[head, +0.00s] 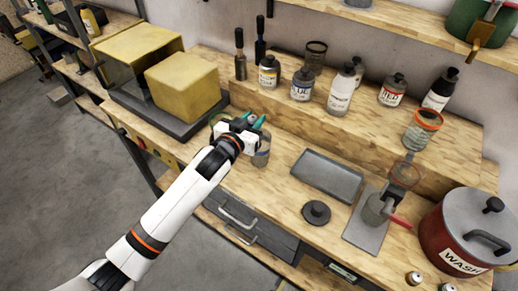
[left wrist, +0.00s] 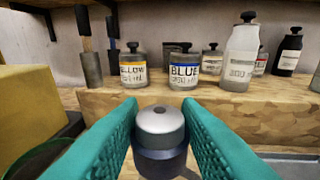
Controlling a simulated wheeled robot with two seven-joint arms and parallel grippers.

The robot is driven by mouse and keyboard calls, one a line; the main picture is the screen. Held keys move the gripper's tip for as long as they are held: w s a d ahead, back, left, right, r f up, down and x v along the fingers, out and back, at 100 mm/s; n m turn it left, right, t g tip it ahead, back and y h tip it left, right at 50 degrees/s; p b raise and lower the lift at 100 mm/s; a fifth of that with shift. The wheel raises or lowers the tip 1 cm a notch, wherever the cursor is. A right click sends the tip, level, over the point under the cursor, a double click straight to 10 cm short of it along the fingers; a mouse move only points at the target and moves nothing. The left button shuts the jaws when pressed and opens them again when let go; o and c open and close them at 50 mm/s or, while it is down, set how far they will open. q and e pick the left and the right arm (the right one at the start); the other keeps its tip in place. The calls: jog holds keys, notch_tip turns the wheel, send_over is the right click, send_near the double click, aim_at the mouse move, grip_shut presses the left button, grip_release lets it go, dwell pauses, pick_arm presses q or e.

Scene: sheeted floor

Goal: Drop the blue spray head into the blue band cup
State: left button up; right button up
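The spray head (left wrist: 160,128) is a small grey domed piece with a darker collar, upright between my left fingertips in the left wrist view. My left gripper (head: 253,120), with green fingers, appears shut on it, with a finger against each side. A clear grey cup (head: 262,157) stands on the bench just beneath and beside the gripper in the head view, partly hidden by it. It may be the blue band cup, but I cannot make out its band colour. My right gripper is not in view.
Jars labelled YELLOW (head: 269,72) and BLUE (head: 302,85) stand on the raised shelf with several bottles. An orange-rimmed cup (head: 422,131) is at its right. A grey tray (head: 327,176), black disc (head: 316,213) and red WASH pot (head: 462,235) stand right of the gripper.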

pick_arm(q)
jog(key=o, duration=0.5)
jog(key=shift+c, duration=0.2)
jog(key=b+v, duration=0.2)
jog(key=v, duration=1)
